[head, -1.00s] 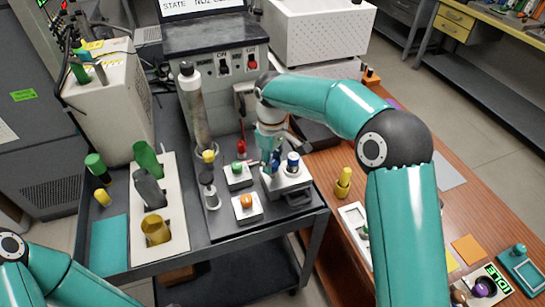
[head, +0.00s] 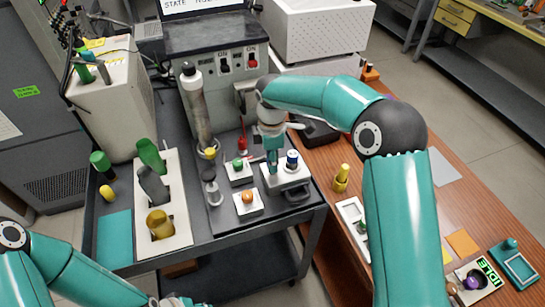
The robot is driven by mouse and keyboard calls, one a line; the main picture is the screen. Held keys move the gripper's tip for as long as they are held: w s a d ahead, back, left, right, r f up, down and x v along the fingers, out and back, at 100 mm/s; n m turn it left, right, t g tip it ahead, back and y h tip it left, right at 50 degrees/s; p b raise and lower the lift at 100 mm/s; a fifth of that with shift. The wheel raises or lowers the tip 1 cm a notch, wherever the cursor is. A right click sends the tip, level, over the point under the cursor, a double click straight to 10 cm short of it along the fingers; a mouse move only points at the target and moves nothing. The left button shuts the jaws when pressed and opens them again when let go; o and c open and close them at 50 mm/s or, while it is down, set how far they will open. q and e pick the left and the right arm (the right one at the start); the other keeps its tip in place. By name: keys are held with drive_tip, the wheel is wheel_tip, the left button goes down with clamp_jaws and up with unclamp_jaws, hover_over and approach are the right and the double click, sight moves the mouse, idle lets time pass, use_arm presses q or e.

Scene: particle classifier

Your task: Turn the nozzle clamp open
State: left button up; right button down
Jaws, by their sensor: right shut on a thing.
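My right gripper (head: 272,165) points down over a white block (head: 287,178) on the dark cart. Its teal fingers are shut on a small part at the block's left side, apparently the nozzle clamp. The fingers hide this part, so its turn angle cannot be read. A blue-and-white knob (head: 291,160) stands on the same block, just right of the fingers. A dark loop handle (head: 297,191) sticks out at the block's front. My left arm comes in at the lower left; its fingers are not in view.
A tall clear cylinder (head: 197,105) stands left of the gripper. Green-button (head: 238,170) and orange-button (head: 247,201) boxes sit close by. A white rack (head: 165,200) holds green, grey and yellow pieces. A wooden table (head: 425,205) lies to the right.

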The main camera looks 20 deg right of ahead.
drive_tip(key=shift+w+r+n, duration=0.1)
drive_tip(key=shift+n, duration=0.2)
drive_tip(key=c, duration=1.1)
unclamp_jaws()
wheel_tip(320, 180, up, 12)
